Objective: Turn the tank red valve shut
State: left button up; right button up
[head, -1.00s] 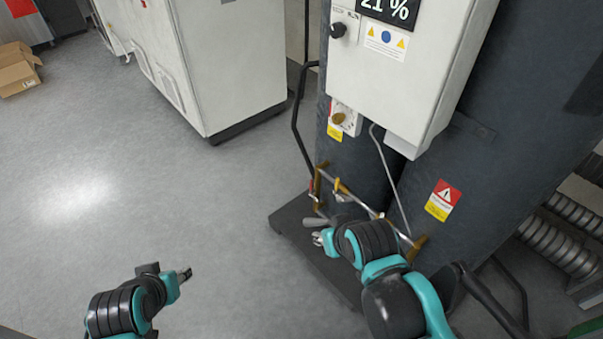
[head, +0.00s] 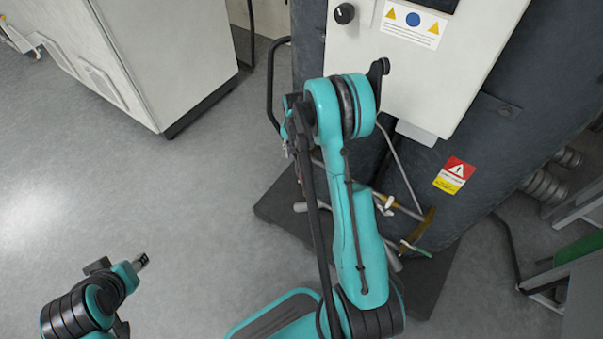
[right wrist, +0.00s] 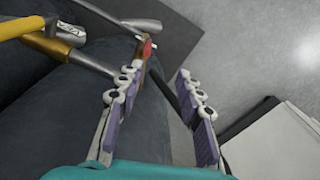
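The small red valve part (right wrist: 147,48) shows in the right wrist view, on a brass fitting just beyond the tip of the left-hand finger. My right gripper (right wrist: 155,78) is open, its two purple-padded fingers apart with nothing held between them. Whether a finger touches the fitting I cannot tell. In the head view my right forearm covers the valve and most of my right gripper, beside the dark tank (head: 470,125). My left gripper (head: 142,261) is low on the left over bare floor, away from the tank; its finger gap is too small to judge.
A yellow handle (right wrist: 22,26) and metal pipes lie left of the fingers in the right wrist view. A white control box (head: 440,60) hangs on the tank above my arm. A white cabinet (head: 170,55) stands at the back left. The floor at left is clear.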

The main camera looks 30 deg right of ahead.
aim_at(302, 170)
jog(key=shift+m+g, duration=0.4)
jog(key=shift+m, duration=0.2)
jog(key=f, duration=0.2)
jog(key=d+f, duration=0.1)
jog(key=f, duration=0.2)
jog(key=d+f, duration=0.1)
jog(key=f, duration=0.1)
jog(key=shift+s+d+f, duration=0.15)
jog(key=shift+s+d, duration=0.05)
notch_tip(302, 170, down, 8)
jog(key=b, duration=0.3)
jog(key=shift+r, duration=0.25)
grip_shut()
